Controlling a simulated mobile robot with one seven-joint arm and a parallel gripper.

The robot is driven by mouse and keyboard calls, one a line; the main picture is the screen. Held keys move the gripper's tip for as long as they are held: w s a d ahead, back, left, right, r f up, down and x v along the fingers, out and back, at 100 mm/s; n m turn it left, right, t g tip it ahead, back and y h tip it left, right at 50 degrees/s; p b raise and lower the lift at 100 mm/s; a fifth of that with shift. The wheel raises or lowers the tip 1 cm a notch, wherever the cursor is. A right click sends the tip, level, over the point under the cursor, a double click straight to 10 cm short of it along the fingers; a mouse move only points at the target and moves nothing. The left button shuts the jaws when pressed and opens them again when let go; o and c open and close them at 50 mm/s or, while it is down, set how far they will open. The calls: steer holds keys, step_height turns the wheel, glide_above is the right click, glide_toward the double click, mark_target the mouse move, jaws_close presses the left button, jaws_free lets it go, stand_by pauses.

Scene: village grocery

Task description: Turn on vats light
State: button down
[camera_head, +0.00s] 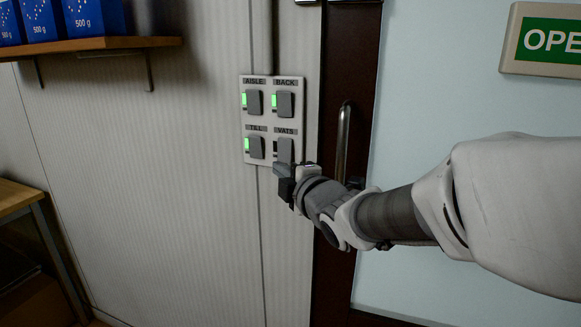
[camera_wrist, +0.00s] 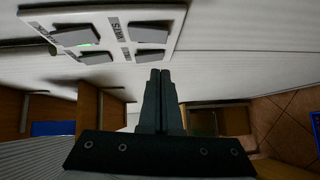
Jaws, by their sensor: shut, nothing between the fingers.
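The VATS switch (camera_head: 285,149) is a grey rocker at the lower right of a white switch panel (camera_head: 265,130) on the wall. The small indicator beside it is dark. In the wrist view the VATS switch (camera_wrist: 152,33) is at the top centre, its label to its left. My gripper (camera_head: 283,169) is shut and empty, its tips at the panel's lower edge, just below the VATS switch. In the wrist view my gripper (camera_wrist: 158,73) points at the panel, with a visible gap to the switch. Whether it touches the panel cannot be told.
The AISLE (camera_head: 255,102), BACK (camera_head: 285,104) and TILL (camera_head: 256,147) switches share the panel, and their indicators glow green. A dark door frame with a metal handle (camera_head: 343,142) stands close right of my gripper. A shelf (camera_head: 90,46) with blue boxes is at upper left.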

mark_target(280, 160)
steer(key=shift+w+d+f, duration=0.1)
steer(key=shift+w+d, duration=0.05)
steer(key=shift+w, duration=0.6)
steer(key=shift+w+d+f, duration=0.1)
steer(key=shift+w+d, duration=0.1)
steer(key=shift+w, duration=0.6)
steer(key=shift+w+d+f, duration=0.1)
steer(key=shift+w+d, duration=0.05)
steer(key=shift+w, duration=0.6)
steer(key=shift+w+d+f+n+b, duration=0.1)
steer(key=shift+w+n+b, duration=0.2)
steer(key=shift+b, duration=0.95)
steer(key=shift+s, duration=0.1)
